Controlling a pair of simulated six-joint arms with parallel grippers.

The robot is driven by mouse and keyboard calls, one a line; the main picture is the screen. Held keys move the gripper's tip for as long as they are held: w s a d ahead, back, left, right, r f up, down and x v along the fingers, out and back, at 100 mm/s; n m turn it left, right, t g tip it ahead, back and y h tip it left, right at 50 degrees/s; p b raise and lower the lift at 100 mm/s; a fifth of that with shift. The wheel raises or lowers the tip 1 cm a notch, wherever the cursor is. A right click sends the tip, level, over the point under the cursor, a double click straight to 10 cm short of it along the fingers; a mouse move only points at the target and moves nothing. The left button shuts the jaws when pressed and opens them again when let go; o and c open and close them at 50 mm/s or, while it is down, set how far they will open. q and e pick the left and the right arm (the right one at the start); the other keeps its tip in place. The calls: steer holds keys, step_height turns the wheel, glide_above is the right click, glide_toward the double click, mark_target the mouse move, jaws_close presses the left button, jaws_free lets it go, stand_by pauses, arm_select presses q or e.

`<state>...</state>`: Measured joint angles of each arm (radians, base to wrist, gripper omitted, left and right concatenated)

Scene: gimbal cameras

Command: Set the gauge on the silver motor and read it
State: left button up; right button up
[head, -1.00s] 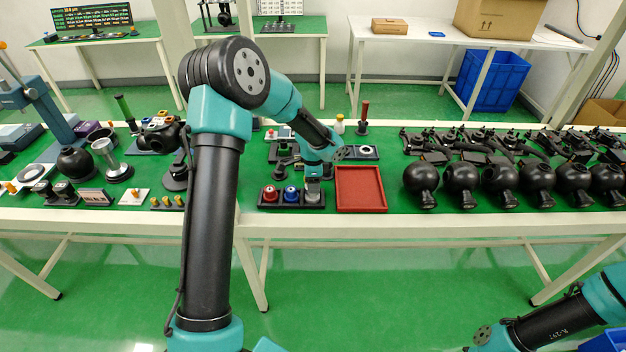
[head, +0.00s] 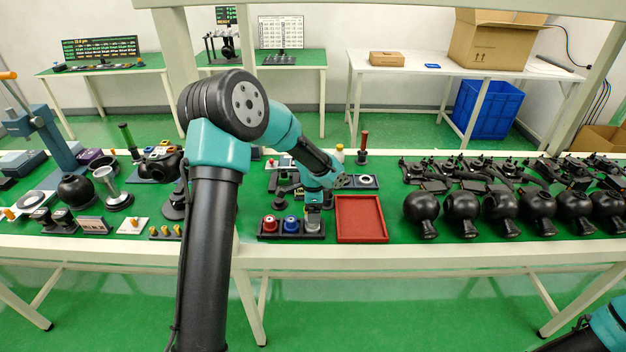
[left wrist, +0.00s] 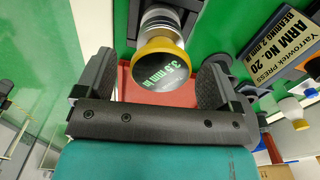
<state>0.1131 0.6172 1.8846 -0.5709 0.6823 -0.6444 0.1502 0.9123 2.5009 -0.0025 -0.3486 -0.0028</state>
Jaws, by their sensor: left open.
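A black rack (head: 266,236) at the front of the bench holds a red-topped motor (head: 270,223), a blue-topped motor (head: 291,223) and a silver motor (head: 313,223). My left gripper (head: 314,203) points down just above the silver one. In the left wrist view a pale cylinder with a yellow rim and a dark face reading "3.5 mm in" (left wrist: 160,70) stands between the fingers of my open left gripper (left wrist: 155,82). I cannot tell whether it is the gauge or part of the motor. Its lower part is hidden. My right gripper is outside the view.
An empty red tray (head: 360,219) lies right of the rack. Black round housings (head: 461,210) line the bench's right side. A press stand (head: 45,130) and small parts fill the left.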

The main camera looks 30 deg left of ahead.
arm_select(q)
step_height(320, 180, up, 16)
steer(key=shift+f, duration=0.2)
stand_by(0.9)
